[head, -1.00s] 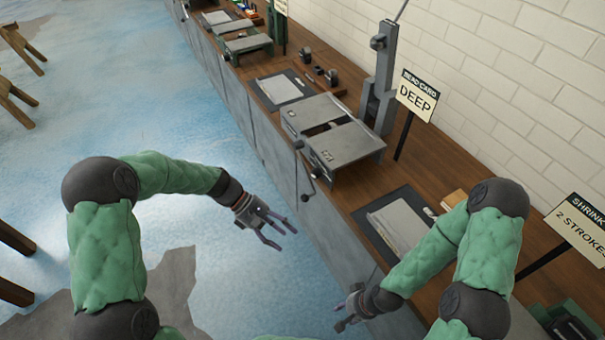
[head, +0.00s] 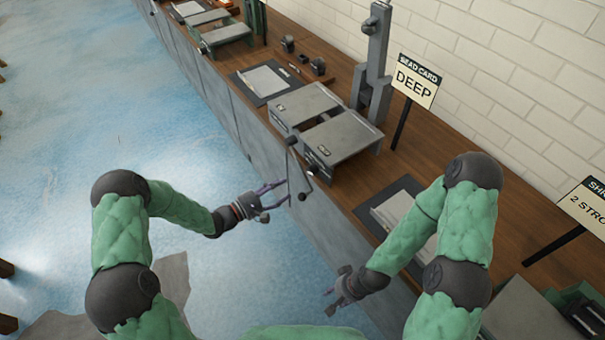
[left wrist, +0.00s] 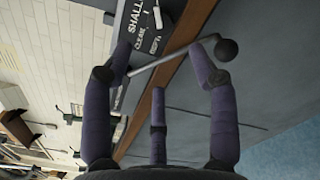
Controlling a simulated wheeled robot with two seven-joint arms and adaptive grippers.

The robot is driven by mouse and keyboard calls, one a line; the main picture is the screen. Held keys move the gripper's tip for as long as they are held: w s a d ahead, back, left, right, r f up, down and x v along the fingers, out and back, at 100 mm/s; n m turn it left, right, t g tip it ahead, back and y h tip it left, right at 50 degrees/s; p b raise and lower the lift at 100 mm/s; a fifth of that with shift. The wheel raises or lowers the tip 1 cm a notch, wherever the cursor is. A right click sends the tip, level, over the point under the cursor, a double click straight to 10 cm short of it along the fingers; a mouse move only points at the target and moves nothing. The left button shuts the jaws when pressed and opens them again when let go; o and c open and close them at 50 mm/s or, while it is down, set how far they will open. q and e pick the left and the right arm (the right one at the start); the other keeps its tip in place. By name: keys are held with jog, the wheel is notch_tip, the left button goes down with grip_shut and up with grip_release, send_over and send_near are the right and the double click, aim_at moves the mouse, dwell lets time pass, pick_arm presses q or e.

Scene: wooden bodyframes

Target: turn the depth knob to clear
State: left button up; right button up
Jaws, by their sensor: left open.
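The grey bead machine (head: 342,146) stands on the wooden bench, with a small dark label on its front. In the left wrist view its dark front panel (left wrist: 143,32) carries partly cut-off lettering, with "SHALL" and "CLEAR" readable. A thin rod with a dark ball end (head: 302,196) sticks out at the machine's front; its ball (left wrist: 226,50) also shows in the left wrist view. My left gripper (head: 284,194) is open beside this rod, which crosses the view near its fingertips; I cannot tell if they touch. The knob's setting is unclear. My right gripper (head: 328,302) has its fingers apart, low before the bench.
A sign reading "BEAD CARD DEEP" (head: 415,80) stands behind the machine, beside a tall grey lever post (head: 376,60). Dark mats with pale sheets lie on both sides of the machine. The grey bench front (head: 240,125) borders open floor at left.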

aim_at(309, 172)
pick_arm(q)
jog(key=b+x, duration=0.2)
jog(key=x, duration=0.8)
